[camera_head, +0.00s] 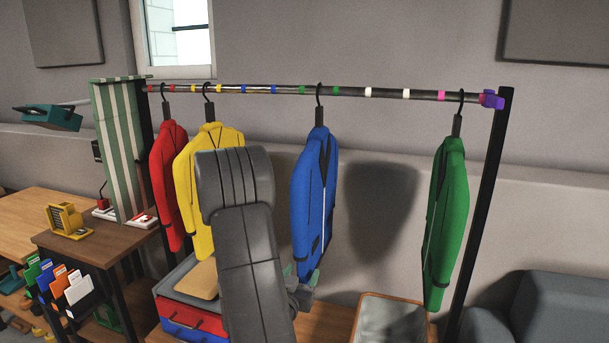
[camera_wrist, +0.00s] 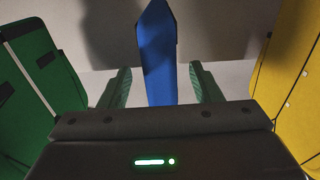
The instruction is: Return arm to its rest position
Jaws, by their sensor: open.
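My gripper (camera_head: 300,274) is low in the middle of the head view, partly behind my grey arm, near the lower hem of the blue jacket (camera_head: 314,190). In the wrist view my gripper (camera_wrist: 161,70) has its two green fingers spread wide apart. The blue jacket (camera_wrist: 156,50) shows beyond and between them, with nothing gripped. Whether a finger touches the jacket cannot be told. My arm rises in front of the rack and covers part of the yellow jacket (camera_head: 190,190).
A clothes rail (camera_head: 385,93) carries a red jacket (camera_head: 168,185), the yellow one, the blue one and a green jacket (camera_head: 445,220). Cases (camera_head: 190,315) and a bin (camera_head: 390,320) stand below. A wooden desk (camera_head: 95,235) is at left. Open space lies between the blue and green jackets.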

